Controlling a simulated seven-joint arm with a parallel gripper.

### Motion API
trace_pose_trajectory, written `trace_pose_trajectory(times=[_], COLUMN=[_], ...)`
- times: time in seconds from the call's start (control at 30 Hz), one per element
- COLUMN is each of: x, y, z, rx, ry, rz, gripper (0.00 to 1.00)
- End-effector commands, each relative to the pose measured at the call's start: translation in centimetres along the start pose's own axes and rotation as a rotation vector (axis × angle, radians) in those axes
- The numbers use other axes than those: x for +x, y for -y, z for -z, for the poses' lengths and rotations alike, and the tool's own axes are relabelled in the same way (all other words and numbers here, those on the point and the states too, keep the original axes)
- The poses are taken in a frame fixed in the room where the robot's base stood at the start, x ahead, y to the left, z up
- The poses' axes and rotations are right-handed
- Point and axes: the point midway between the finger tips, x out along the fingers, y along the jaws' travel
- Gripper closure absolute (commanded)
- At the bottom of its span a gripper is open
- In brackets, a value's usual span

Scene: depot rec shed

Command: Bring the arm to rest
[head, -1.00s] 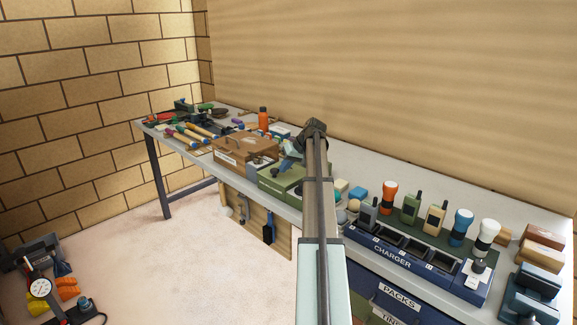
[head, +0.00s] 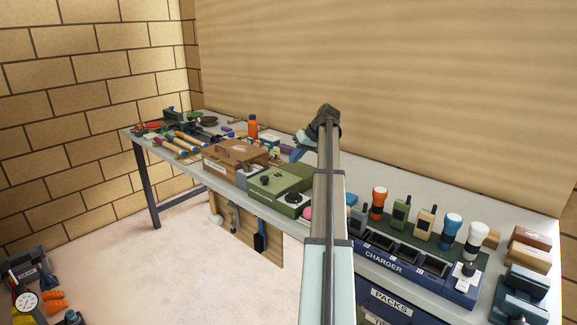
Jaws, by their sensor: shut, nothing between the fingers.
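My arm stretches from the bottom edge up over the grey bench (head: 420,180). Its dark wrist is bent at the top, and my gripper (head: 297,153) hangs down and to the left from it, small and partly hidden by the wrist. It looks shut and empty, above the bench behind the green case. I see nothing held in it. The fingertips are too small to tell their exact height over the bench.
A brown case (head: 232,153) and a green case (head: 283,182) stand left of my arm, with an orange bottle (head: 252,127) behind. A charger rack (head: 383,260) with radios and torches stands right. Tools crowd the far left end. Bare bench shows behind the charger.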

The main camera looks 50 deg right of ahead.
Motion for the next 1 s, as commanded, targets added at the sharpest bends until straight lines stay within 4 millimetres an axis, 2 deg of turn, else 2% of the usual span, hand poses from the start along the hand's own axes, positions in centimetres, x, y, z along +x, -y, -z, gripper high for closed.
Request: trace_pose_trajectory(times=[0.1,0.3,0.47,0.57,0.67,0.77,0.8,0.87,1.0], x=[-1.2,-1.9,-1.8,-1.0,0.8,4.1,5.9,9.2,17.0], y=[0.0,0.0,0.1,1.3,4.1,7.9,9.5,11.4,14.0], z=[0.0,0.0,0.1,0.9,2.5,4.2,4.5,4.2,1.3], rx=[0.000,0.000,-0.002,-0.020,-0.060,-0.108,-0.122,-0.132,-0.123], ry=[0.000,0.000,-0.001,-0.017,-0.053,-0.095,-0.105,-0.104,-0.056], rz=[0.000,0.000,0.001,0.008,0.026,0.052,0.063,0.077,0.090], gripper=[1.00,1.00,1.00,1.00,1.00,1.00,1.00,1.00,1.00])
